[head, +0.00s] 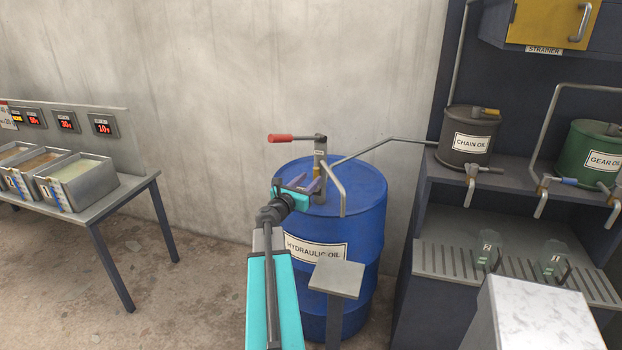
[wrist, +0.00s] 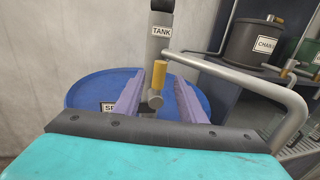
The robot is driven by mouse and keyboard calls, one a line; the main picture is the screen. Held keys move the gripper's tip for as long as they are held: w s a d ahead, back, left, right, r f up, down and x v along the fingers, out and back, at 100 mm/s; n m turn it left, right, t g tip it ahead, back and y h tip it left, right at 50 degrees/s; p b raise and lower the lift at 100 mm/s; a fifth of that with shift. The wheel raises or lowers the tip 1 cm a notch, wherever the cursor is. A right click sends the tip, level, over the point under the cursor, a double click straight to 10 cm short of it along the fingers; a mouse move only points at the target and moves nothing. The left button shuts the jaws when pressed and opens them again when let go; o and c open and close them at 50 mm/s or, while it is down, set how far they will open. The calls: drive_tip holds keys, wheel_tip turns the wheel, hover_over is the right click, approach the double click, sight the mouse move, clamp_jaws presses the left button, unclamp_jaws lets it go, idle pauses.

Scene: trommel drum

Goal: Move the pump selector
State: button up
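The pump selector is a short yellow-brown lever (wrist: 161,84) on a grey pivot, fixed to the pump post (wrist: 157,38). It points up toward a TANK label (wrist: 161,31) on the post. A second label (wrist: 108,107), partly hidden and starting "SP", sits lower left. In the head view the selector (head: 317,171) shows small on the pump above the blue hydraulic oil drum (head: 362,232). My gripper (head: 296,183) is at the pump, its purple fingers apart on either side of the lever. The left finger looks close to it; I cannot tell if it touches.
The pump's red-gripped handle (head: 281,138) sticks out left above my gripper. A bent grey spout (head: 334,185) hangs to the right of the post. A grey stand (head: 336,279) is in front of the drum. The chain oil tank (head: 468,135) stands on the right rack.

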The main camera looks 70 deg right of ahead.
sight(315, 175)
drive_tip(key=shift+s+d+p, duration=0.15)
drive_tip(key=shift+d, duration=0.65)
drive_tip(key=shift+s+d+p, duration=0.1)
drive_tip(key=shift+d+p, duration=0.05)
drive_tip(key=shift+d, duration=0.65)
